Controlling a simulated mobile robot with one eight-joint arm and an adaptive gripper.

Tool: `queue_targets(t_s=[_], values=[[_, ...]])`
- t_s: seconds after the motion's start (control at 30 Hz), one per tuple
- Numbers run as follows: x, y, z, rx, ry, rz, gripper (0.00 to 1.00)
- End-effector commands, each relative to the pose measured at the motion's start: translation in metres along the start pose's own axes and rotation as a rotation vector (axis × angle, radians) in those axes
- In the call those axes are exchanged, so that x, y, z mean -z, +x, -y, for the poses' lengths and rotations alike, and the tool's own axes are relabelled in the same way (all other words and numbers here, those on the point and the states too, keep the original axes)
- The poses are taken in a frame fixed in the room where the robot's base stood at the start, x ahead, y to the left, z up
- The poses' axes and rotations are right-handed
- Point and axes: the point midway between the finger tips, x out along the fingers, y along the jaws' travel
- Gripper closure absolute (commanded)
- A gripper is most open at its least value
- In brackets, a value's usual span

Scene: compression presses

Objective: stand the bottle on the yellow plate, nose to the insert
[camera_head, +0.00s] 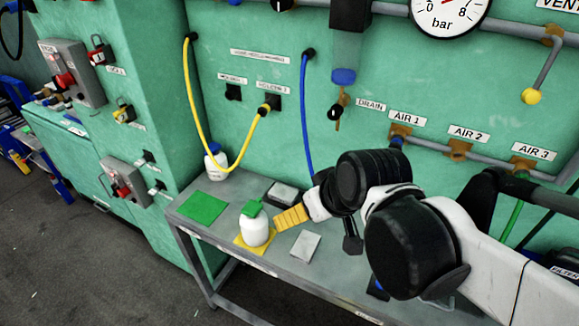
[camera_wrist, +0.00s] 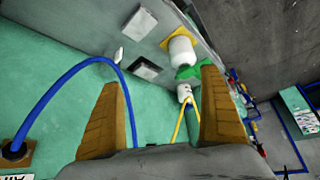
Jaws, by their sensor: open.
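A white bottle (camera_head: 255,232) with a green top stands upright on the yellow plate (camera_head: 240,246) on the grey bench. The bottle also shows in the wrist view (camera_wrist: 181,51), with the plate's yellow edge (camera_wrist: 191,32) beside its base. My gripper (camera_head: 283,219) is just right of the bottle in the head view, its yellow fingers close to it. In the wrist view my gripper (camera_wrist: 159,77) has its fingers wide apart, with nothing held between them. Which way the bottle's nose points, and where the insert is, I cannot tell.
A green mat (camera_head: 203,206) lies left of the bottle. A second white bottle (camera_head: 215,165) stands behind it near a yellow hose (camera_head: 198,110). A light pad (camera_head: 304,246) and a dark-edged block (camera_head: 283,193) lie nearby. A blue hose (camera_head: 306,120) hangs behind.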

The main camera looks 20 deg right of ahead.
Motion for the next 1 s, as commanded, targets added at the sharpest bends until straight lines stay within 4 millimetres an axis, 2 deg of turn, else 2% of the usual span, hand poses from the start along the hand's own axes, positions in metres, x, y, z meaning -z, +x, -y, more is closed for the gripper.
queue_targets(t_s=[0.1, 0.3, 1.0], values=[[-0.014, -0.018, -0.004, -0.053, 0.074, -0.019, 0.08], [-0.023, -0.03, -0.009, -0.096, 0.14, -0.041, 0.08], [-0.023, -0.03, -0.01, -0.098, 0.146, -0.043, 0.08]])
